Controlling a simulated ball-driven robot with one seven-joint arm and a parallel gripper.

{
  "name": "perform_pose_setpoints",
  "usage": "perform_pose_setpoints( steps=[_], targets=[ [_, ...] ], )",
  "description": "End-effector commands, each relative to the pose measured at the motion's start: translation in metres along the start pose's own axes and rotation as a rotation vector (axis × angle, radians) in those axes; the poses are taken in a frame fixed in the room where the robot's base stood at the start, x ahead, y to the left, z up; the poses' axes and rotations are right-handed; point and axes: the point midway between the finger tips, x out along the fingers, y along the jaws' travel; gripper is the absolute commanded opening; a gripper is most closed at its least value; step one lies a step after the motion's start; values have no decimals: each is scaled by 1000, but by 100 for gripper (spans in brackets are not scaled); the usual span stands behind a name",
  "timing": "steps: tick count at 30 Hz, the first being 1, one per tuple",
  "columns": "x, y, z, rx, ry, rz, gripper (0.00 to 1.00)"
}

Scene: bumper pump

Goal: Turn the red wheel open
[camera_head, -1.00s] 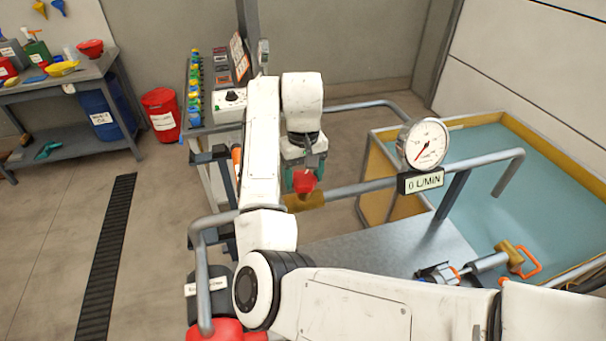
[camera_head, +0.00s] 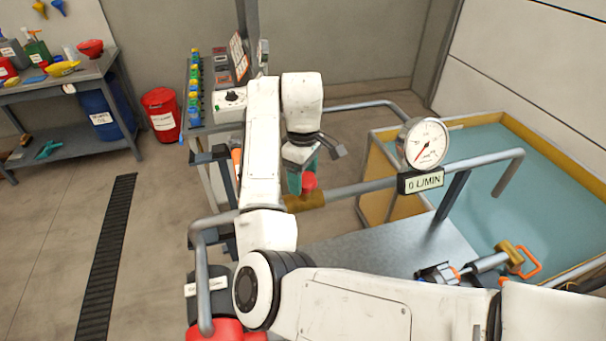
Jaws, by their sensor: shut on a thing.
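The red wheel (camera_head: 309,181) sits on top of a brass valve body (camera_head: 305,202) in the grey pipe, at the middle of the head view. My gripper (camera_head: 302,177) reaches down from above and is shut on the wheel. One teal fingertip shows at the wheel's left side. The gripper and fingers hide much of the wheel. A round dial gauge (camera_head: 426,144) stands on the pipe to the right, and the display (camera_head: 421,181) below it reads 0 L/MIN.
The grey pipe (camera_head: 360,187) runs right to a yellow-rimmed tank (camera_head: 530,150) of blue-green water. Another valve with an orange handle (camera_head: 527,262) lies at the lower right. A red bucket (camera_head: 161,112) and workbench (camera_head: 75,85) stand at the left. Floor between is open.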

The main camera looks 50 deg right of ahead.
Motion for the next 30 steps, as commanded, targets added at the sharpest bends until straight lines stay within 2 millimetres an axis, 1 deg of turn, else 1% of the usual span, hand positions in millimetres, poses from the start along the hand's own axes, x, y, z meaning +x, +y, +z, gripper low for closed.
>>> perform_pose_setpoints(
  steps=[1,16,17,24,30],
  targets=[
    [-3,0,-2,-11,7,4,37],
    [-3,0,-2,-26,7,5,37],
    [-3,0,-2,-26,7,5,71],
    [-1,0,-1,-24,3,2,93],
    [-1,0,-1,-23,2,1,93]
  ],
)
